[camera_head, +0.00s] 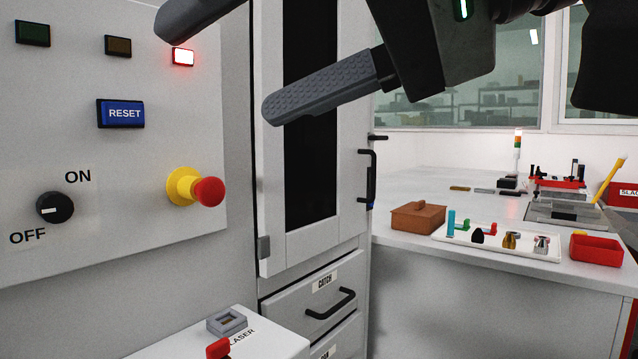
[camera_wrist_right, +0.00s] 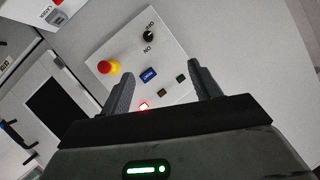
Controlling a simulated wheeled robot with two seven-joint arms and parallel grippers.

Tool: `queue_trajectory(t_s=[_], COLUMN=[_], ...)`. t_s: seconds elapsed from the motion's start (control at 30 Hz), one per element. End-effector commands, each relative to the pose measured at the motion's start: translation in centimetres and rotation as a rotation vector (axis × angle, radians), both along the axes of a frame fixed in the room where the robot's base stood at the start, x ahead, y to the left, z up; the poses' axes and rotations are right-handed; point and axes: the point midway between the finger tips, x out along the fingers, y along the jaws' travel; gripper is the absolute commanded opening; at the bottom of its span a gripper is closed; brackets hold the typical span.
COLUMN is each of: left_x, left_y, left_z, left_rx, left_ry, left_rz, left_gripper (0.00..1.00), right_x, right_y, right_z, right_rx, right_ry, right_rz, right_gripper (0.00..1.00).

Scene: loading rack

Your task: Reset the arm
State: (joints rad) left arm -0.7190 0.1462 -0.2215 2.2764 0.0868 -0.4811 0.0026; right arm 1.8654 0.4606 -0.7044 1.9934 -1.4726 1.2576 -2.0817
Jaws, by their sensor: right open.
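My right gripper (camera_head: 216,68) is open and empty at the top of the head view, its two fingers apart in front of the upright control panel (camera_head: 225,225). In the right wrist view the open gripper (camera_wrist_right: 161,72) faces the panel. The blue RESET button (camera_head: 120,114) sits on the panel, left of and below the fingertips; it also shows between the fingers in the right wrist view (camera_wrist_right: 148,75). A small red lamp (camera_head: 183,57) is lit near the upper finger. Two other lamps (camera_head: 33,33) (camera_head: 118,46) are dark. My left gripper is not in view.
A red emergency-stop knob (camera_head: 208,191) with yellow collar sticks out below the gripper. The black ON/OFF knob (camera_head: 55,207) points left. A cabinet door (camera_head: 345,150) stands right of the panel. The bench at right holds a white tray (camera_head: 545,252), brown box (camera_head: 417,218) and red bin (camera_head: 596,250).

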Motion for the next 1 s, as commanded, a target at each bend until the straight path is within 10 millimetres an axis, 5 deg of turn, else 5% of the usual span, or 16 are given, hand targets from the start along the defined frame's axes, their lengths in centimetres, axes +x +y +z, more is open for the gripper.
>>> queue_trajectory(t_s=[0.27,0.47,0.67,0.8,0.83,1.0], left_x=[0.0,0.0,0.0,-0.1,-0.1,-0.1], left_y=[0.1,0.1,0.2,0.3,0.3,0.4], left_z=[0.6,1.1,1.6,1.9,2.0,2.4], left_rx=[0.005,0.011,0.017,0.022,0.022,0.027], left_ry=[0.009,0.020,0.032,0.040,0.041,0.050], left_rz=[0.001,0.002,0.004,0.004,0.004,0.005], left_gripper=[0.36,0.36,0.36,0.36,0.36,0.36], right_x=[-0.2,1.0,6.2,11.2,12.3,16.5], right_y=[1.7,1.1,-2.1,-5.3,-6.1,-10.2], right_z=[-2.5,-3.2,-4.7,-8.9,-10.3,-20.8], right_rx=[0.213,0.475,0.755,0.963,-0.943,-0.740], right_ry=[0.598,1.392,2.276,2.883,-2.801,-2.019], right_rz=[0.167,0.330,0.503,0.671,-0.668,-0.621], right_gripper=[0.62,0.62,0.62,0.62,0.62,0.62])
